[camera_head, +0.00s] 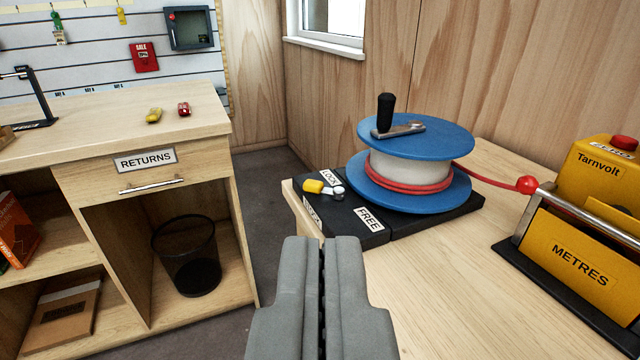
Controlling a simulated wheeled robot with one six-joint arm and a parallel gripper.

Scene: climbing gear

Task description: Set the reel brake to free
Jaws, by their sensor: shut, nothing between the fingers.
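The blue and white reel (411,165) stands on a black base (440,217) on the wooden bench. Red rope is wound low on it, and a black crank handle (386,113) stands on top. At the base's left corner is the brake lever, with a yellow grip (313,186) and a metal pivot (338,192). A LOCK label (328,178) lies behind the lever and a FREE label (369,219) in front of it. The yellow grip points left, nearer LOCK than FREE. My gripper (328,242) is shut and empty, in front of the base and apart from the lever in the picture.
The red rope runs right to a red ball (526,185) beside a yellow METRES counter (580,262). A RETURNS counter (120,130) with a drawer stands left, across a floor gap. The bench top (450,290) between gripper and METRES counter is clear.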

